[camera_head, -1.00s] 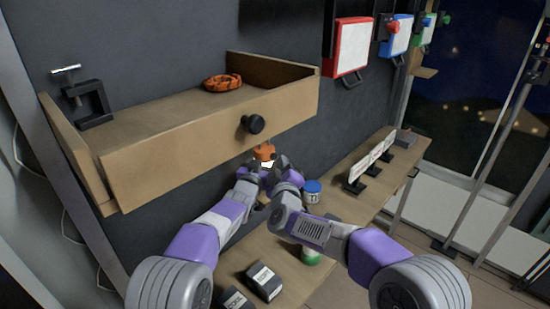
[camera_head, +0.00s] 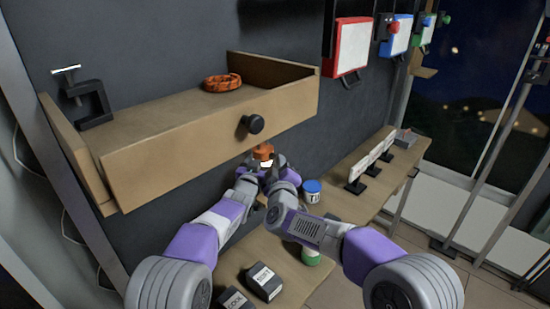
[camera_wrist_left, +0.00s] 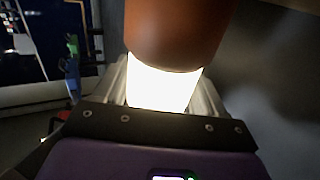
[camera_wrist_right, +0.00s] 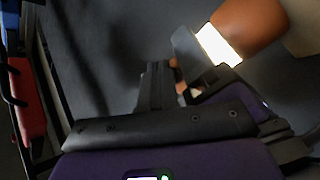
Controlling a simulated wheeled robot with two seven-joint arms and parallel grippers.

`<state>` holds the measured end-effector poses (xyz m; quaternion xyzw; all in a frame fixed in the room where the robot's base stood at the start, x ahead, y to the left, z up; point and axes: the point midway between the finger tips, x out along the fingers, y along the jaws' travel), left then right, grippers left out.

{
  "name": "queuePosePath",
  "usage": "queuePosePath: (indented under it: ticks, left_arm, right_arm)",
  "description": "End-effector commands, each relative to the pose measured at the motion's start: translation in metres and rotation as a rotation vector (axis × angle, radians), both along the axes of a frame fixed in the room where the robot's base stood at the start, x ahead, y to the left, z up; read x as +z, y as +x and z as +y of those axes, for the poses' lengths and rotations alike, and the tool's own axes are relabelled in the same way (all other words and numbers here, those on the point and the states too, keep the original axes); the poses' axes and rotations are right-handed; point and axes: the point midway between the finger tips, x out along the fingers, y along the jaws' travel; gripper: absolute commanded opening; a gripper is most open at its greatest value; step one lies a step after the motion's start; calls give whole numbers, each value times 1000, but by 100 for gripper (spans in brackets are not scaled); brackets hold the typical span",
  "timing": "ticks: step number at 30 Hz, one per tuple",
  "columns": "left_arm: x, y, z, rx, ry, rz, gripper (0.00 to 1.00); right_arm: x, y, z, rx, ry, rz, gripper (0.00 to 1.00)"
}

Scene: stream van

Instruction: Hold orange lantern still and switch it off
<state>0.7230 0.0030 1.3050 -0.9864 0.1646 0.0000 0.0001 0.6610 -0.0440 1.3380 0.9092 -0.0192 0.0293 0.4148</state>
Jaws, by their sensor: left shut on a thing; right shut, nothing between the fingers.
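My left gripper (camera_head: 254,165) is shut on the lantern around the lit band. My right gripper (camera_wrist_right: 160,85) is shut and empty, close beside the lantern, with its fingertips left of the lit band in the right wrist view. The lantern's lower part and its switch are hidden or too small to make out.
The open wooden drawer (camera_head: 200,140) with an orange coil (camera_head: 222,82) and a black clamp (camera_head: 92,104) overhangs at upper left. A blue-lidded jar (camera_head: 312,191), a green-and-white container (camera_head: 311,257) and black boxes (camera_head: 264,282) stand on the worktop (camera_head: 345,206).

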Motion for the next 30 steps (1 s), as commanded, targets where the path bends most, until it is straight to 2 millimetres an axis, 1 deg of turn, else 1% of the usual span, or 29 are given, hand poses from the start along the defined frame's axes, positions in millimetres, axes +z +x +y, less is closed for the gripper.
queuePosePath:
  ticks: [1,11,30]
  left_arm:
    - [1,-2,-5,-9,-2,-2,31]
    - [1,-4,-10,-18,-2,-2,31]
    - [-1,-4,-11,-19,3,1,31]
  right_arm:
    - [0,1,0,-2,0,-1,0]
    - [1,5,1,-5,1,-4,0]
    - [-2,9,0,-13,-2,-1,0]
